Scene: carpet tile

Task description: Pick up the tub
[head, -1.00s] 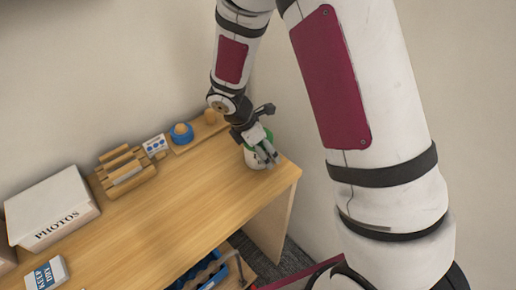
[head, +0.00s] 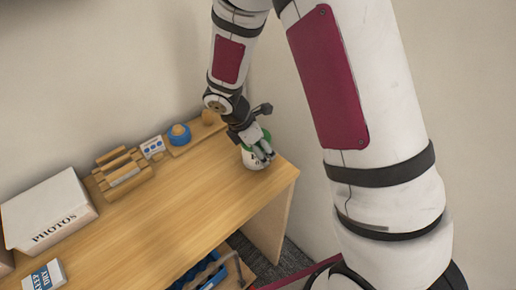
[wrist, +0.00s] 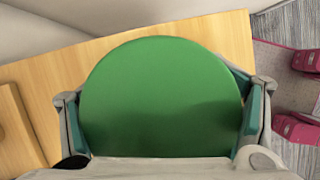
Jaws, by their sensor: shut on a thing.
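The tub (head: 252,161) is a small white container with a green lid, at the right end of the wooden desk in the head view. My gripper (head: 262,152) comes down over it from above and is shut on it. In the wrist view the round green lid (wrist: 160,95) fills the middle, with a finger of my gripper (wrist: 160,120) against its left and right sides. The fingers hide part of the tub in the head view. I cannot tell whether its base touches the desk.
The desk (head: 190,195) is clear in front of the tub. Along the back stand a wooden board with a blue item (head: 179,134), a small white card box (head: 152,147), a wooden rack (head: 122,172) and a PHOTOS box (head: 50,210). A wall is close behind.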

